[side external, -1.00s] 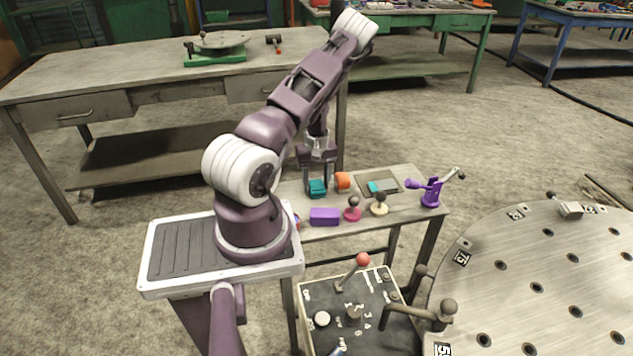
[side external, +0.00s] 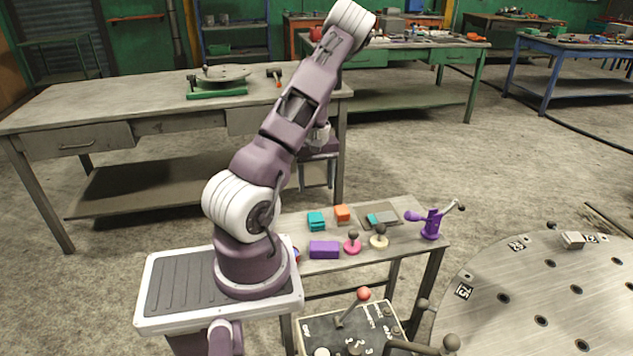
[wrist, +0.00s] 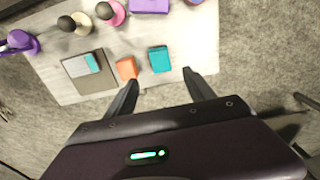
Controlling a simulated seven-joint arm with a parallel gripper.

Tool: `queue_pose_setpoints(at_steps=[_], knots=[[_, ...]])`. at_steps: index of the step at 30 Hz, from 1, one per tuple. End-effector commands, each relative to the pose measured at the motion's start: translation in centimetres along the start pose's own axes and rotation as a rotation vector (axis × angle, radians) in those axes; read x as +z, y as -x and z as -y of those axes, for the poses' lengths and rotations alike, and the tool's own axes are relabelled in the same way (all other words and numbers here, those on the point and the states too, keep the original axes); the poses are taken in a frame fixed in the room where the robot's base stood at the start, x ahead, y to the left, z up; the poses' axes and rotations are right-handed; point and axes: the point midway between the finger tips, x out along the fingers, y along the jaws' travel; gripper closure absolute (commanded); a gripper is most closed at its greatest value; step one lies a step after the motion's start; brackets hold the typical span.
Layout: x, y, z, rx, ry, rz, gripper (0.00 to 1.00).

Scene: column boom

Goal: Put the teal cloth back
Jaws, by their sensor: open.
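A teal folded piece (side external: 316,221), which looks like the cloth, lies on the small table left of an orange block (side external: 342,213). In the wrist view the teal piece (wrist: 159,59) lies just beyond my fingertips, with the orange block (wrist: 127,68) beside it. My gripper (side external: 316,187) is open and empty, raised above the table; its spread fingers also show in the wrist view (wrist: 160,79). A smaller teal-and-grey piece (side external: 373,220) lies on a dark grey rectangular pad (side external: 392,209) to the right, also seen in the wrist view (wrist: 91,63).
A purple block (side external: 324,250), a pink-based knob (side external: 353,244) and a cream-based knob (side external: 379,238) stand along the table's near edge. A purple cranked device (side external: 431,223) stands at the right end. A round holed metal table (side external: 560,300) is at the right.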

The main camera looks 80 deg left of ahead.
Motion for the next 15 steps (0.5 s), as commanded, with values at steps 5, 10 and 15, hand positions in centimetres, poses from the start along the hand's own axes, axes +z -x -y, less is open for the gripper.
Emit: queue_pose_setpoints(at_steps=[5,10,15], knots=[[4.5,4.8,-5.1,0.107,-0.132,0.03,0.37],[19.8,16.2,-11.2,0.306,-0.569,0.076,0.37],[34.1,24.2,-5.6,0.392,-1.099,-0.029,0.37]])
